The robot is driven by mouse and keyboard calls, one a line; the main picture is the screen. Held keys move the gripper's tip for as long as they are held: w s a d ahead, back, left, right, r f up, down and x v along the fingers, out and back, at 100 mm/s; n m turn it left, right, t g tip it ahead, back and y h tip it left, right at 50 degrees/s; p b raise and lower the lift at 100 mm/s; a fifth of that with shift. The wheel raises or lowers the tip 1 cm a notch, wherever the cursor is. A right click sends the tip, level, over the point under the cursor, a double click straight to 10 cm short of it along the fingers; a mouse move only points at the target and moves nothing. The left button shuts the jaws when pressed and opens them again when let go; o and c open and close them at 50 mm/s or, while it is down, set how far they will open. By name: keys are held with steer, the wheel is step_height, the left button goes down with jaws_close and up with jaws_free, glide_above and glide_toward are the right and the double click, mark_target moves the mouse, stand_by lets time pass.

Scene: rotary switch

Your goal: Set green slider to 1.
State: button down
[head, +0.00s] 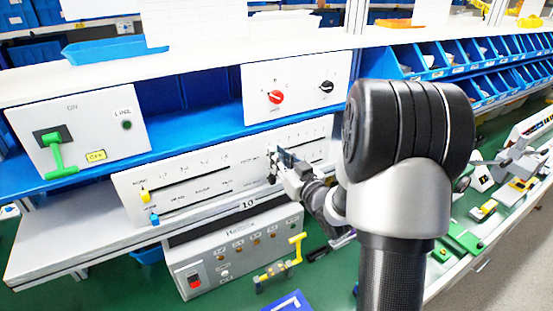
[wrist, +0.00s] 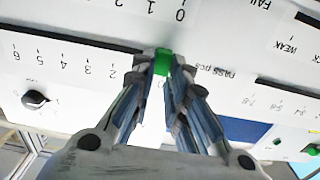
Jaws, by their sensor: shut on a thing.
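The green slider knob (wrist: 162,62) sits between my fingertips in the wrist view, near the right end of a dark slot (wrist: 70,38). My gripper (wrist: 163,68) is shut on it. Along the slot, the upside-down marks 2 to 6 show left of my fingers.
A yellow slider (head: 144,196) and a blue slider (head: 154,219) are at the panel's left end. Above are a red knob (head: 275,97), a black knob (head: 327,87) and a green-handled switch (head: 60,157). A grey control box (head: 235,250) stands below.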

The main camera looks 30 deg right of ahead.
steer(key=d, duration=0.2)
steer(key=shift+d, duration=0.3)
steer(key=c, duration=1.6)
jaws_free()
steer(key=shift+a, duration=0.1)
steer(key=shift+o, duration=0.2)
steer(key=s, duration=1.2)
steer(key=shift+d, duration=0.2)
